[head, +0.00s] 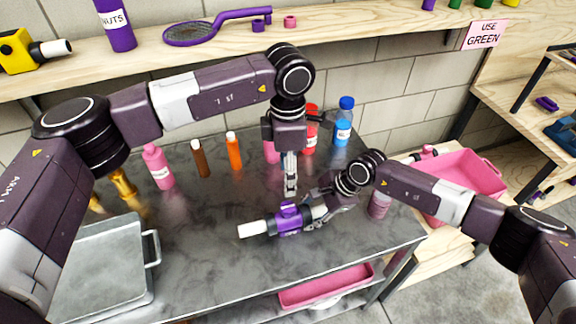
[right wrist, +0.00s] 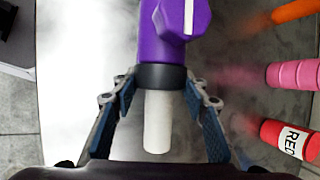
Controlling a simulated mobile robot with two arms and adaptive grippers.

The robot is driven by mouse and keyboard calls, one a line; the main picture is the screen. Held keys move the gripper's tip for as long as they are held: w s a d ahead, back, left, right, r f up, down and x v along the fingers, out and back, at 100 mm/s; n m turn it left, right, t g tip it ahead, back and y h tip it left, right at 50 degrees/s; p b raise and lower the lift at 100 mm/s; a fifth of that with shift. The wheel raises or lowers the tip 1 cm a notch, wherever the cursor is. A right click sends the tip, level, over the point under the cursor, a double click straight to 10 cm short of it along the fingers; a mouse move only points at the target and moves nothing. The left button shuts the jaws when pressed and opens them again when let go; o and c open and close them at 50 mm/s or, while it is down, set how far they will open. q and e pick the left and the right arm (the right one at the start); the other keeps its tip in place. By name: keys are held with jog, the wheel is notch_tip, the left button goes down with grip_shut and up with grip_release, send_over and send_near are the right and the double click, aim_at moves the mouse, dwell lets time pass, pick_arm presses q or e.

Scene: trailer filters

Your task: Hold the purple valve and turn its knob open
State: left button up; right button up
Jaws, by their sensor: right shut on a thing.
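The purple valve (head: 290,220) is held sideways over the grey metal table, with a white pipe stub at its left end. Its purple knob (head: 288,208) faces up and carries a white stripe, seen in the right wrist view (right wrist: 189,16). My right gripper (head: 314,214) comes from the right and is shut on the valve's black collar, one finger on each side (right wrist: 160,82); the white stub lies between the fingers. My left gripper (head: 290,190) points down just above the knob, seen narrow. Whether its fingers are open or shut is unclear.
Several bottles stand behind, including orange (head: 234,151), brown (head: 200,158) and blue (head: 343,122). A grey tray (head: 105,262) is at left, a pink bin (head: 470,172) at right. The front table surface is clear.

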jog(key=o, duration=1.5)
